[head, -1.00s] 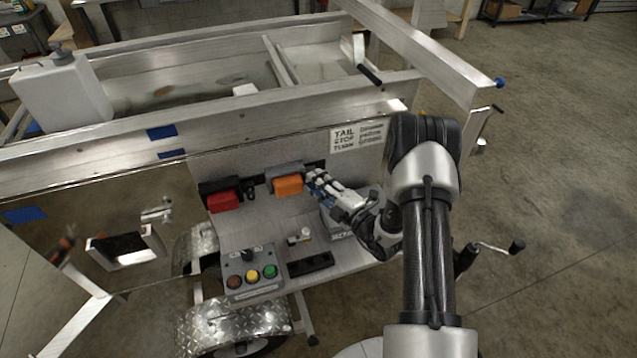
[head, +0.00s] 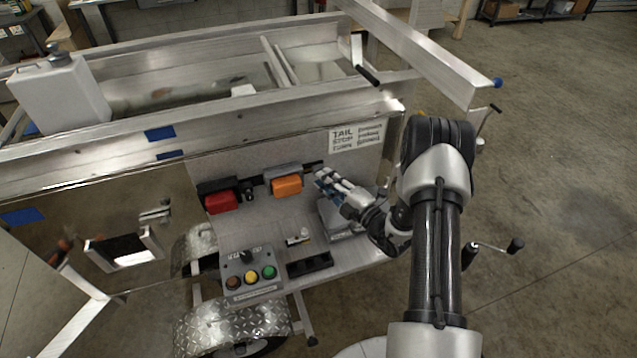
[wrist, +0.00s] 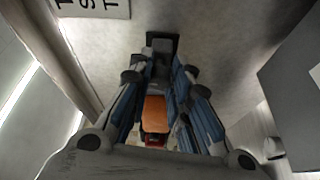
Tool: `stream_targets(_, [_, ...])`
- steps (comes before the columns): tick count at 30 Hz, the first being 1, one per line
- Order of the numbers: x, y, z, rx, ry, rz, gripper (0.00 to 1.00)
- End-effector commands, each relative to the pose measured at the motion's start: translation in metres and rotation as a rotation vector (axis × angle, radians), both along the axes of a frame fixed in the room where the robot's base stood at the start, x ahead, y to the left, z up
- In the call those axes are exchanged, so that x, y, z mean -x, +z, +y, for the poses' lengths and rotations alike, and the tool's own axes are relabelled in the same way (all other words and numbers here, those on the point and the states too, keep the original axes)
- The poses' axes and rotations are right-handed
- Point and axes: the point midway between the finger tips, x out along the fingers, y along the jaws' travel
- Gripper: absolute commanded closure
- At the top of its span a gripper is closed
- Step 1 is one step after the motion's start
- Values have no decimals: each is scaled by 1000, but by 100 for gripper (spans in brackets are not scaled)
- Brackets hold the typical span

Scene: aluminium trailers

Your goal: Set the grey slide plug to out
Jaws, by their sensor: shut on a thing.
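My gripper (head: 322,176) is at the trailer's side panel, just right of the orange lamp. In the wrist view my gripper (wrist: 160,75) has its blue-padded fingers closed in on a small dark grey block (wrist: 160,63), which I take to be the grey slide plug. A black bracket shows at the block's far end. In the head view my fingers hide the plug, so its exact position cannot be read there.
The orange lamp (head: 287,186) and red lamp (head: 221,203) sit left of my gripper. Below are a button box (head: 250,275) and a shelf. A lettered label (head: 356,137) is above right. A white can (head: 62,95) stands far left.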

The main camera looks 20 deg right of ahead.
Motion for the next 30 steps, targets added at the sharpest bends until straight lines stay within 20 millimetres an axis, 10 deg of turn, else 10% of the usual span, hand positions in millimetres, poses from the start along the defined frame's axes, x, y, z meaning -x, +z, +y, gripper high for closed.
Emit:
stream_targets(8, [0, 0, -5, -1, -7, 1, 100])
stream_targets(9, [0, 0, -6, -1, -8, 1, 80])
stream_targets(18, [0, 0, -4, 0, -5, 0, 61])
stream_targets(30, [6, 0, -8, -1, -7, 1, 61])
